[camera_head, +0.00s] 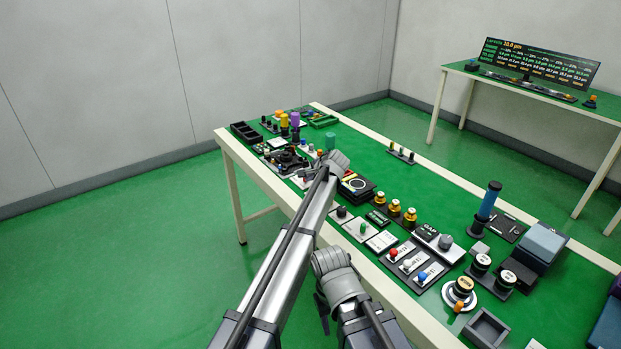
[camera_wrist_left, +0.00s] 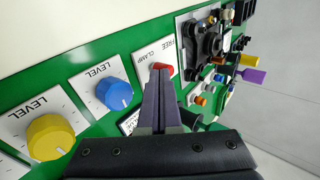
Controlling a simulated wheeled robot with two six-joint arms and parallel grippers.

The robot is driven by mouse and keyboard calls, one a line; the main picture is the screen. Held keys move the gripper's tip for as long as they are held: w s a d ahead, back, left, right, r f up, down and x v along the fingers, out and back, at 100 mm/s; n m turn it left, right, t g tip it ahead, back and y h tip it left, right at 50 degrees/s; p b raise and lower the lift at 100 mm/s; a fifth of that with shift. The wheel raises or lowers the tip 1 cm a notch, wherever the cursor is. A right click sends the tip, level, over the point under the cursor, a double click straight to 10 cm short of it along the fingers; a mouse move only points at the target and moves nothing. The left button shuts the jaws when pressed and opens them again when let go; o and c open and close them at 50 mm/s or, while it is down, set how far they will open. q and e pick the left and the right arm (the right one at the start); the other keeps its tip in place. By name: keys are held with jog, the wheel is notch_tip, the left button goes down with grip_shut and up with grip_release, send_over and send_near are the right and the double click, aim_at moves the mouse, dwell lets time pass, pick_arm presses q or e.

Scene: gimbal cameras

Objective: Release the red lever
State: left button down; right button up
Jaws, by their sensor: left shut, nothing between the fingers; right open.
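In the left wrist view, a red lever (camera_wrist_left: 163,68) sits on a small white plate (camera_wrist_left: 146,62) marked CLAMP and FREE. My left gripper (camera_wrist_left: 161,88) is shut and empty. Its dark fingertips are right at the lever's near side and cover part of it; I cannot tell whether they touch. In the head view my left arm reaches over the long green table (camera_head: 405,172), and its wrist hides the lever and fingers. My right gripper (camera_head: 322,312) is low in front of the table, open, partly hidden by its own wrist.
A blue LEVEL knob (camera_wrist_left: 115,94) and a yellow LEVEL knob (camera_wrist_left: 50,138) stand beside the lever plate. A black mechanism (camera_wrist_left: 208,46) is close on its other side. Several knobs and a blue-handled post (camera_head: 488,203) crowd the table's right part.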

pick_arm(q)
jog(key=shift+a+m+h, duration=0.25)
jog(key=shift+m+h, duration=0.05)
jog(key=shift+m, duration=0.1)
jog(key=shift+a+m+t+h, duration=0.4)
jog(key=shift+a+m+h, duration=0.35)
jog(key=shift+m, duration=0.25)
jog(key=shift+w+a+m+h, duration=0.2)
jog(key=shift+a+m+h, duration=0.15)
jog(key=shift+m+h, duration=0.25)
jog(key=shift+w+a, duration=1.1)
jog(key=shift+a, duration=0.25)
jog(key=shift+d, duration=0.1)
